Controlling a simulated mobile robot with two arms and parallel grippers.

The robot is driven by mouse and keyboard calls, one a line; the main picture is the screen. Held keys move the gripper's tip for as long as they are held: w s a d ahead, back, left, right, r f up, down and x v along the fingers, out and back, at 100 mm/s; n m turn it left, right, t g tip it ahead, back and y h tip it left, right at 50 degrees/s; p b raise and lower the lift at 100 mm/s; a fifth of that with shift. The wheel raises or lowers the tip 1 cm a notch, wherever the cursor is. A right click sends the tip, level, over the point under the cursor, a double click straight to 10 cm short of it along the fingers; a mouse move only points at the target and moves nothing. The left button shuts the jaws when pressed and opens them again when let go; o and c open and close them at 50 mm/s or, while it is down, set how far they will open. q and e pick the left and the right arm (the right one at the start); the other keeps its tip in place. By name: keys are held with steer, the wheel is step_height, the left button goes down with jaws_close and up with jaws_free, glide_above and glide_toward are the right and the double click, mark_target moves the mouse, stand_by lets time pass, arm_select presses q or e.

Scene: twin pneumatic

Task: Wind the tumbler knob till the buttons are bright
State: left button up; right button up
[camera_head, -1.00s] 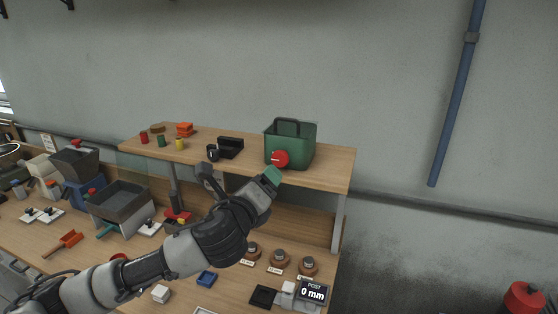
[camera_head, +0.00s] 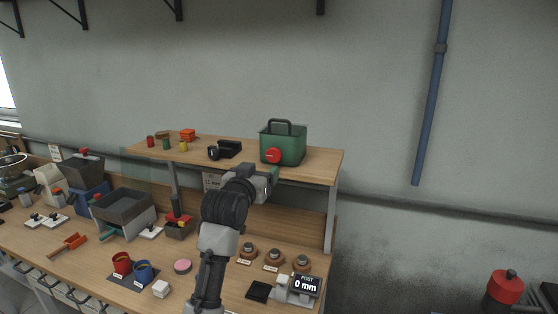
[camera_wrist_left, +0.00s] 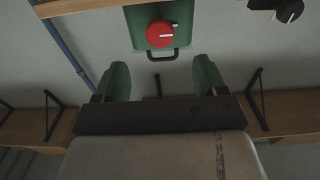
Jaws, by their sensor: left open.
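A green box with a dark carrying handle, seemingly the tumbler (camera_head: 291,143), stands on the raised shelf. Its round red knob (camera_head: 273,156) is on the front face. In the left wrist view the green box (camera_wrist_left: 148,14) appears upside down, and the red knob (camera_wrist_left: 159,33) has a white mark pointing right. My left gripper (camera_head: 270,181) is just below and in front of the knob, apart from it. The left wrist view shows its two green fingers (camera_wrist_left: 161,76) spread with nothing between them. No buttons can be made out inside the box. My right gripper is not in view.
The wooden shelf (camera_head: 318,165) also holds a black item (camera_head: 229,149) left of the box and several small coloured pieces.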

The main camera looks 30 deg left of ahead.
mark_target(273, 157)
arm_select(q)
steer(key=p+x, duration=0.3)
steer(key=x, duration=0.5)
steer(key=shift+w+r, duration=0.15)
steer(key=shift+w, duration=0.35)
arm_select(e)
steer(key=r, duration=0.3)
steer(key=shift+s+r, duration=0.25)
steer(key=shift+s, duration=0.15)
arm_select(q)
steer(key=c, duration=0.9)
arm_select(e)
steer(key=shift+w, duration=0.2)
